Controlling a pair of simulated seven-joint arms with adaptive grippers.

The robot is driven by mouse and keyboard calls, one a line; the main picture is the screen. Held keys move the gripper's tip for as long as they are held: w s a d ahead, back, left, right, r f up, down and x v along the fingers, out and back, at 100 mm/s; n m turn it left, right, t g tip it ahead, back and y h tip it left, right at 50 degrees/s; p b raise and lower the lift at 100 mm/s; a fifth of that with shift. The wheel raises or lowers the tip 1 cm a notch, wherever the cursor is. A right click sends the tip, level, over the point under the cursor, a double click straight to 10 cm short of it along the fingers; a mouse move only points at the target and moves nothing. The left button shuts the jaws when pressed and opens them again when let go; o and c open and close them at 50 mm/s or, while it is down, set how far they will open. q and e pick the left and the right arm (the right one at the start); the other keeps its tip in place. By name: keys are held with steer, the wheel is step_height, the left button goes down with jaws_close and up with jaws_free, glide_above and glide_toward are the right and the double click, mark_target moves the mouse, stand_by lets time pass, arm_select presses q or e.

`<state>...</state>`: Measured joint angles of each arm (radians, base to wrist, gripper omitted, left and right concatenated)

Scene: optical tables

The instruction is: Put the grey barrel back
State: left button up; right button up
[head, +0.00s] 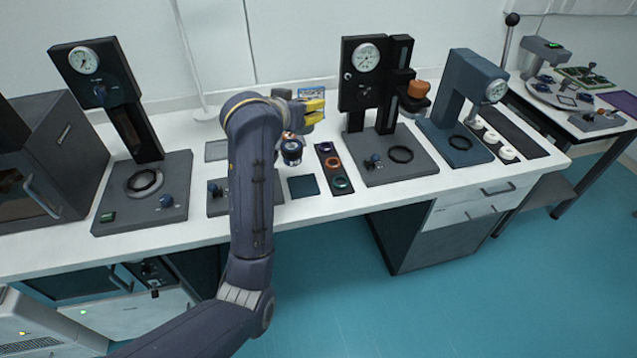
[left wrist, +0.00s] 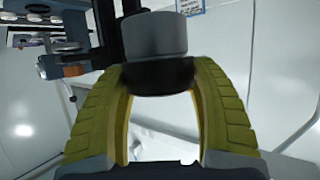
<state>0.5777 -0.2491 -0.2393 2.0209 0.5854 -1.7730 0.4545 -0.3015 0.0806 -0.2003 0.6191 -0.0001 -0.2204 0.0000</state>
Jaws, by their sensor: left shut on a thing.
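The grey barrel (left wrist: 155,36), a short cylinder with a grey upper part and a black lower part, is between the yellow fingers of my left gripper (left wrist: 156,76) in the left wrist view. The fingers are shut on its black part from both sides. In the head view my left gripper (head: 317,110) is above the back of the white bench, left of the middle gauge stand. I cannot make out the barrel in the head view. My right gripper is not in view.
A black gauge stand (head: 373,85) with an orange-topped part stands right of the gripper, a blue-grey one (head: 455,105) beyond it, and another (head: 108,105) far left. A dark tray (head: 333,167) holds coloured rings. A dark blue pad (head: 303,187) lies near the front edge.

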arm_select(q)
steer(key=f, duration=2)
steer(key=shift+a+f, duration=0.2)
steer(key=shift+f, duration=0.05)
steer(key=shift+f, duration=0.15)
steer(key=o, duration=1.4)
steer(key=shift+o, duration=0.2)
steer(key=shift+s+r, duration=0.1)
steer(key=shift+r, duration=0.1)
steer(key=v, duration=1.2)
